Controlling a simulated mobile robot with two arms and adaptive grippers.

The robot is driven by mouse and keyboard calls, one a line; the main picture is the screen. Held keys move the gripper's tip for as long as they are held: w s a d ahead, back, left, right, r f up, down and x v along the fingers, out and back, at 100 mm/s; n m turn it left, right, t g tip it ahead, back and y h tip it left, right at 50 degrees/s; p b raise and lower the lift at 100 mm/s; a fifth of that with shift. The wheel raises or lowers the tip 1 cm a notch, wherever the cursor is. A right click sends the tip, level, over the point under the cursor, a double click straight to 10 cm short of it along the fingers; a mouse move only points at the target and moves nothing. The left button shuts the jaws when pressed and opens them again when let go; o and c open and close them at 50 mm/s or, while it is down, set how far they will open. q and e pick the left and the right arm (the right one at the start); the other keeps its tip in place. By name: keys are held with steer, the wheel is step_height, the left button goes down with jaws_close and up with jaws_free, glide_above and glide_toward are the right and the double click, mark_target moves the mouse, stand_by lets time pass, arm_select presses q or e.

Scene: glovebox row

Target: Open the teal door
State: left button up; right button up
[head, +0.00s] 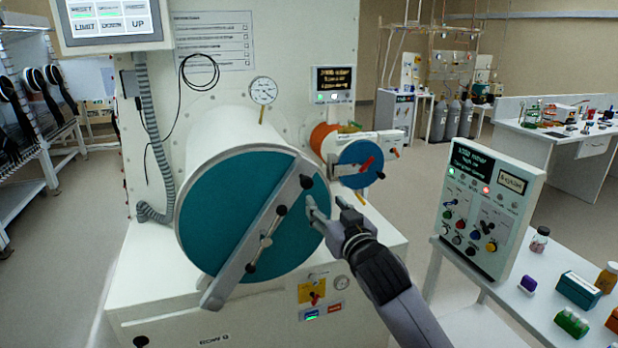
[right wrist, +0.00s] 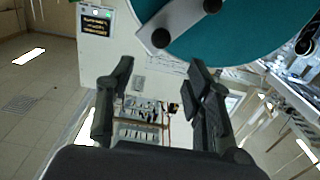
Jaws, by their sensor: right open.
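The large round teal door (head: 203,212) closes the front end of a white cylinder in the head view. A grey bar (head: 250,240) with black knobs runs diagonally across it. The door appears shut. The teal door (right wrist: 235,32) and an end of the bar (right wrist: 160,28) also show at the top of the right wrist view. My right gripper (head: 327,204) is at the door's right edge, below the bar's upper end. In the right wrist view the fingers of the right gripper (right wrist: 158,90) are apart with nothing between them. My left gripper is out of view.
A smaller blue round door (head: 354,178) with a red handle sits to the right. A control box (head: 487,207) and several small bottles and boxes stand on a white table at the right. A pressure gauge (head: 263,91) rises above the cylinder. Open floor lies behind.

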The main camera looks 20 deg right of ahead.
mark_target(309, 184)
steer(key=w+p, duration=0.1)
steer(key=w, duration=0.3)
steer(key=w+p, duration=0.1)
steer(key=w, duration=0.4)
steer(key=w+p, duration=0.2)
steer(key=w, duration=0.2)
steer(key=shift+w+a, duration=0.3)
steer(key=shift+w, duration=0.05)
steer(key=shift+c, duration=0.3)
steer(key=shift+f, duration=0.1)
jaws_close()
